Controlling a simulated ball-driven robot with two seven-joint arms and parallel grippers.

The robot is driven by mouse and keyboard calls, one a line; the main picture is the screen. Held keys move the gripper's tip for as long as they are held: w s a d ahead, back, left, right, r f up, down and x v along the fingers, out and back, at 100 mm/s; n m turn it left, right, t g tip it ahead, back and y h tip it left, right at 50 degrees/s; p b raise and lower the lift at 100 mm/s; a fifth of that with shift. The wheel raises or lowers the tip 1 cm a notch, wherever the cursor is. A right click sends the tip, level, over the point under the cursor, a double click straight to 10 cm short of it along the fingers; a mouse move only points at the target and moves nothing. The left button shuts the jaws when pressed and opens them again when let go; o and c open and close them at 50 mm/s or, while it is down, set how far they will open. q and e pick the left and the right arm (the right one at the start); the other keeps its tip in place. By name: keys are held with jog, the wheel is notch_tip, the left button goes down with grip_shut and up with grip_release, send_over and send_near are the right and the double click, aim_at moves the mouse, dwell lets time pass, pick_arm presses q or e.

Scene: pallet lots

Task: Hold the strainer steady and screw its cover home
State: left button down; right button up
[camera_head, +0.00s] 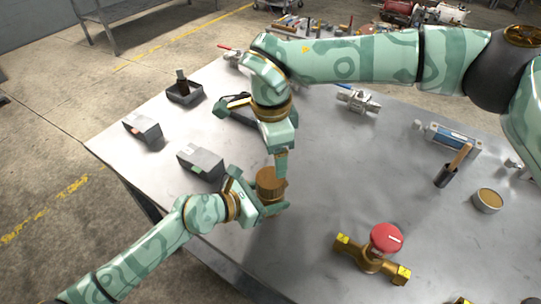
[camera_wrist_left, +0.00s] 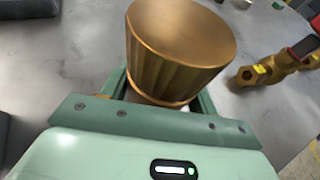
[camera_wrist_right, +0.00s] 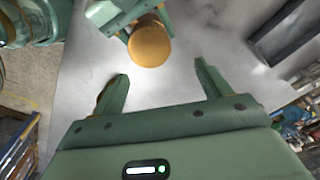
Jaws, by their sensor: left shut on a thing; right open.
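The brass strainer with its cover stands upright near the table's front left. The cover (camera_head: 270,182) is a ribbed brass piece with a flat round top; it fills the upper middle of the left wrist view (camera_wrist_left: 182,30) and shows in the right wrist view (camera_wrist_right: 149,45). My left gripper (camera_head: 270,207) is shut around the strainer below the cover. The strainer body is mostly hidden by its fingers, and I cannot tell how tightly the cover sits. My right gripper (camera_wrist_right: 161,74) is open and empty, its fingers above and beside the cover, apart from it.
A brass valve with a red knob (camera_head: 385,238) stands right of the strainer. Grey boxes (camera_head: 200,160) and a black tray (camera_head: 186,94) lie to the left. A round tin (camera_head: 488,201) and a dark holder (camera_head: 444,178) stand at the right. The table's middle is clear.

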aim_at(271, 177)
jog(key=n, duration=0.2)
jog(key=shift+s+n, duration=0.15)
jog(key=shift+n, duration=0.25)
jog(key=shift+s+a+f+n, duration=0.1)
jog(key=shift+s+n, duration=0.15)
jog(key=shift+n, duration=0.75)
jog(key=shift+s+a+f+n+g, duration=0.1)
jog(key=shift+n+g, duration=0.05)
jog(key=shift+n, duration=0.25)
jog(key=shift+s+f+n+g, duration=0.1)
jog(key=shift+n+g, duration=0.05)
jog(key=shift+n, duration=0.25)
jog(key=shift+a+n, duration=0.1)
jog(key=shift+n, duration=0.7)
jog(key=shift+f, duration=3.95)
